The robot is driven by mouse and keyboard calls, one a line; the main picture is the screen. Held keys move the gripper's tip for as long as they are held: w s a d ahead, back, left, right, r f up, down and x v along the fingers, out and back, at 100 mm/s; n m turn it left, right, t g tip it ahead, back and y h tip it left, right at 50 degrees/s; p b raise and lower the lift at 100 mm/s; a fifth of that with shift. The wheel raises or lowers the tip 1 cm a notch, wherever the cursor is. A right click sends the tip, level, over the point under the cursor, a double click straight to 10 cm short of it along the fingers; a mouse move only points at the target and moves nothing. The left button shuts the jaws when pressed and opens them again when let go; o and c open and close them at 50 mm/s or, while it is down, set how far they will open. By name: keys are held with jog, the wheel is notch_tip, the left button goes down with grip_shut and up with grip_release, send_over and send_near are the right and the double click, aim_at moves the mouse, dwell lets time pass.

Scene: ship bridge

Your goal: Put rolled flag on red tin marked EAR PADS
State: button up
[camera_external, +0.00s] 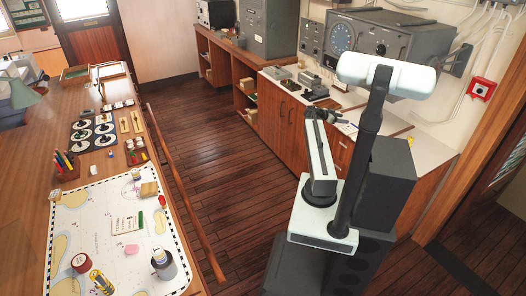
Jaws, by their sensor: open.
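My gripper (323,114) is at the upper end of my raised arm, near the wall counter on the right. It is small and dark here, with its jaws open, and I see nothing held in it. A round dark-red tin (80,264) with a pale top stands on the chart at lower left, well away from my gripper. Its lettering is too small to read, so I cannot confirm EAR PADS. A yellow striped item (101,281) lies close to it; I cannot tell whether this is the rolled flag. No other rolled flag can be made out.
The chart table (58,222) fills the left, with a wooden rail (184,187) along its edge. A dark cup (164,265) and pen holder (65,164) stand there. The wall counter (372,118) carries grey instruments. Bare floor (222,180) lies between.

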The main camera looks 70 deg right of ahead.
jog(key=s+a+m+y, duration=0.1)
jog(key=s, duration=0.5)
jog(key=s+a+m+g+y, duration=0.1)
jog(key=s+a, duration=0.1)
jog(key=s, duration=0.4)
jog(key=s+a+m+g+y, duration=0.1)
jog(key=s, duration=0.5)
jog(key=shift+a+r+y, duration=0.15)
jog(key=shift+a+y, duration=0.05)
jog(key=shift+y, duration=0.2)
jog(key=shift+s+a+f+m+g+y+b, duration=0.15)
jog(key=shift+s+a+m+y, duration=0.45)
jog(key=shift+s+a, duration=1.6)
jog(key=shift+s+a+f+m+g+y+b, duration=0.1)
jog(key=shift+s+a+f+m+y+b, duration=0.35)
jog(key=shift+s, duration=3.1)
jog(key=shift+s+a+m+g+y+b, duration=0.1)
jog(key=shift+s+a+m+y, duration=0.6)
jog(key=shift+s+a, duration=1.6)
jog(key=x, duration=0.1)
jog(key=b+x, duration=0.1)
jog(key=x, duration=0.1)
jog(key=d+b+x, duration=0.1)
jog(key=x, duration=0.1)
jog(key=shift+s+d+f, duration=0.1)
jog(key=shift+s+f, duration=0.05)
jog(key=shift+f, duration=0.2)
jog(key=shift+s, duration=0.4)
grip_shut()
